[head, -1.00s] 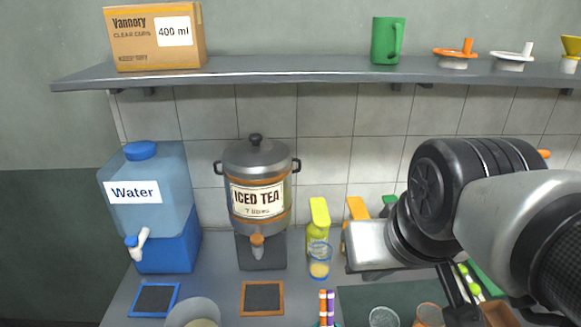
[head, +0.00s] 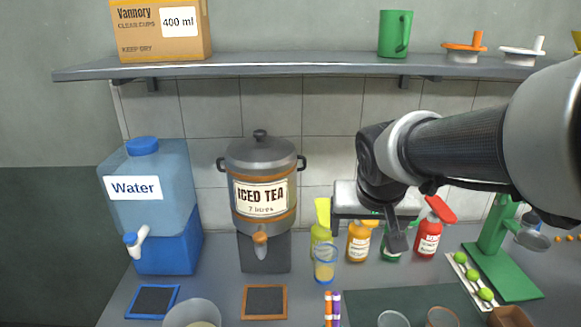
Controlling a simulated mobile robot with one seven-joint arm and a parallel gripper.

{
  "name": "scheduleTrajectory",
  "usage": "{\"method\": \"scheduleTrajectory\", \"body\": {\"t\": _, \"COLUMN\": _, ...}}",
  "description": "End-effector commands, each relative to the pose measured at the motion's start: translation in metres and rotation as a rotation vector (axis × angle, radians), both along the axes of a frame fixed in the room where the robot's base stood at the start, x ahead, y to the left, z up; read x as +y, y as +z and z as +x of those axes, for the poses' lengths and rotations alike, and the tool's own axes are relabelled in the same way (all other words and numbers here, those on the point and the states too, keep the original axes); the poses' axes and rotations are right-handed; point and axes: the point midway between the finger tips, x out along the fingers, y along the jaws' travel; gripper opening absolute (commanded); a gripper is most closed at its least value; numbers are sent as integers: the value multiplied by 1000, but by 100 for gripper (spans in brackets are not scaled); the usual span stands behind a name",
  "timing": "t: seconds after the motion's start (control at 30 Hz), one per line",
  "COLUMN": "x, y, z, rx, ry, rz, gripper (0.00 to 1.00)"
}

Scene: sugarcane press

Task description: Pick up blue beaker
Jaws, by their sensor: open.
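The blue beaker (head: 324,264) is a small clear cup with a blue rim and yellowish contents. It stands upright on the counter, in front of a lime-green bottle (head: 321,238). My gripper (head: 376,212) is open, to the right of the beaker and higher in the picture, apart from it.
Orange (head: 359,242) and red (head: 428,240) bottles stand right of the beaker. An iced tea urn (head: 260,215) and water dispenser (head: 150,215) stand left. Orange and purple sticks (head: 332,308) are in front. A shelf (head: 300,66) runs above.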

Motion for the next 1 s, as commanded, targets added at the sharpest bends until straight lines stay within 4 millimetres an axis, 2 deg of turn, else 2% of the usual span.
{"method": "scheduleTrajectory", "body": {"t": 0.03, "x": 1, "y": -30, "z": 23, "rx": 5, "ry": -8, "rz": -5, "gripper": 79}}
{"method": "scheduleTrajectory", "body": {"t": 0.2, "x": 9, "y": -100, "z": 96, "rx": -21, "ry": -36, "rz": -4, "gripper": 79}}
{"method": "scheduleTrajectory", "body": {"t": 0.3, "x": 17, "y": -140, "z": 128, "rx": -34, "ry": -40, "rz": 5, "gripper": 79}}
{"method": "scheduleTrajectory", "body": {"t": 0.4, "x": 24, "y": -172, "z": 150, "rx": -41, "ry": -40, "rz": 17, "gripper": 79}}
{"method": "scheduleTrajectory", "body": {"t": 0.5, "x": 30, "y": -191, "z": 163, "rx": -46, "ry": -37, "rz": 26, "gripper": 79}}
{"method": "scheduleTrajectory", "body": {"t": 0.63, "x": 32, "y": -205, "z": 171, "rx": -47, "ry": -36, "rz": 30, "gripper": 79}}
{"method": "scheduleTrajectory", "body": {"t": 0.77, "x": 30, "y": -223, "z": 181, "rx": -45, "ry": -36, "rz": 29, "gripper": 79}}
{"method": "scheduleTrajectory", "body": {"t": 1.0, "x": 24, "y": -268, "z": 209, "rx": -44, "ry": -37, "rz": 29, "gripper": 79}}
